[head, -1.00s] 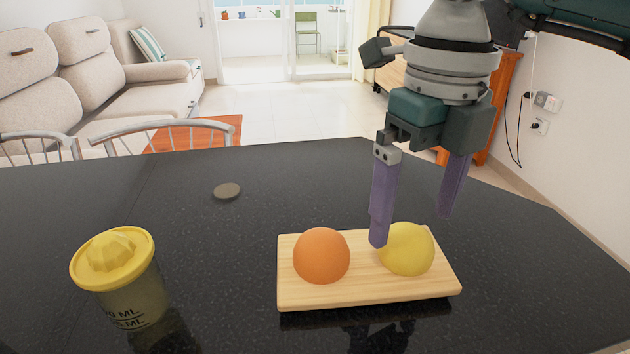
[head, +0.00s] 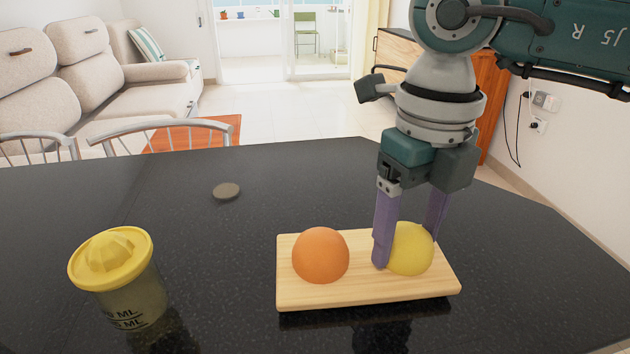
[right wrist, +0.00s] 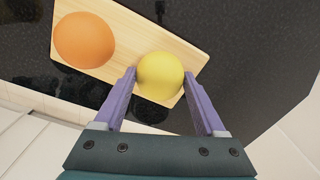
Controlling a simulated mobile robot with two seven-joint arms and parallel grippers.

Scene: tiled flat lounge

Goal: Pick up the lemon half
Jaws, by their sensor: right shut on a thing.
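The yellow lemon half (head: 411,249) sits dome up on the right part of a light wooden board (head: 335,291). My right gripper (head: 407,252) is lowered over it, with its purple fingers on either side, shut on it. In the right wrist view the lemon half (right wrist: 160,76) lies between the fingertips of the right gripper (right wrist: 161,76). The lemon half appears to rest on the board. My left gripper is not in view.
An orange half (head: 321,256) sits on the board just left of the lemon half. A juicer with a yellow top (head: 118,270) stands at the left of the dark table (head: 210,235). A small round disc (head: 227,191) lies farther back. The table between them is clear.

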